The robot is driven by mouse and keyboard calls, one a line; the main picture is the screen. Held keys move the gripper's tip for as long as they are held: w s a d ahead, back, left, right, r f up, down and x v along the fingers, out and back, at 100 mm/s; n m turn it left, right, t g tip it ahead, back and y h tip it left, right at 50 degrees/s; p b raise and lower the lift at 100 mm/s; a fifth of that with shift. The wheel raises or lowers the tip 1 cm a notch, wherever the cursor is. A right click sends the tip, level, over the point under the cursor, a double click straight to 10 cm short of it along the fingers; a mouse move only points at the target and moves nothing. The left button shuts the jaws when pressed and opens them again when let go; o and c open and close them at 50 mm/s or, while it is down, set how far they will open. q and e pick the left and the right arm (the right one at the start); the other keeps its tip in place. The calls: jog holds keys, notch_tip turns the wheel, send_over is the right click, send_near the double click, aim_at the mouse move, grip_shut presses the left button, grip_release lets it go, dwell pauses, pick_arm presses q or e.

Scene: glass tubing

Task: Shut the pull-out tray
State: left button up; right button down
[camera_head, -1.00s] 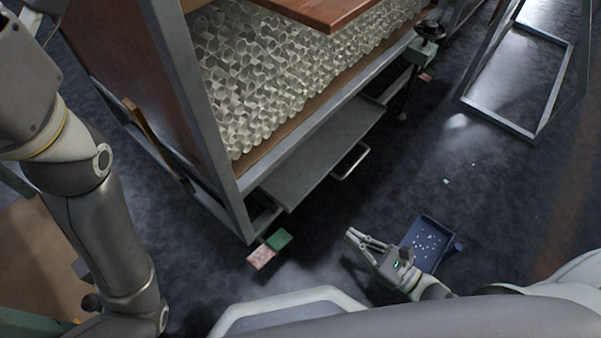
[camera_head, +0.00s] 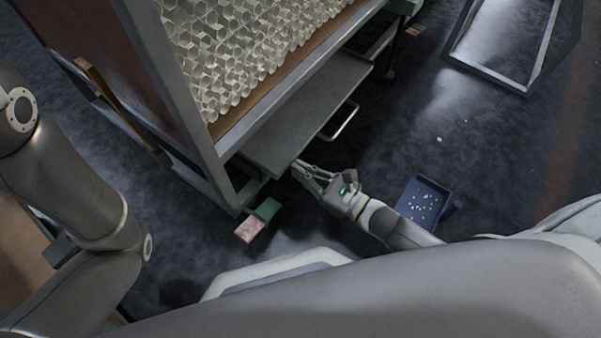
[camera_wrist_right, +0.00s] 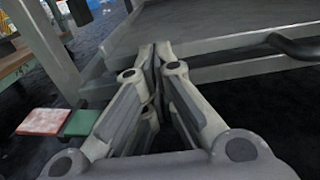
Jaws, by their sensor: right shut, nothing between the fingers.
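The grey pull-out tray (camera_head: 312,112) sticks out from under the rack of glass tubes, with a bar handle (camera_head: 341,121) on its front edge. My right gripper (camera_head: 297,168) is shut and empty, its fingertips close to the tray's near front corner. In the right wrist view the shut fingertips (camera_wrist_right: 156,50) overlap the tray's front edge (camera_wrist_right: 225,68); I cannot tell whether they touch. The handle also shows there at the right (camera_wrist_right: 292,45). My left arm is at the left of the head view; its gripper is not in view.
The rack (camera_head: 240,60) holds many glass tubes above the tray. A green block (camera_head: 267,209) and a pinkish block (camera_head: 249,229) lie by the rack's front leg. A blue dustpan (camera_head: 424,201) with white bits lies right of my right gripper. A metal frame (camera_head: 490,70) stands at upper right.

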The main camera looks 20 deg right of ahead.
aim_at(284, 159)
jog(key=shift+w+a, duration=0.15)
jog(key=shift+w, duration=0.05)
jog(key=x, duration=0.5)
dwell(0.3)
jog(key=shift+r, duration=0.1)
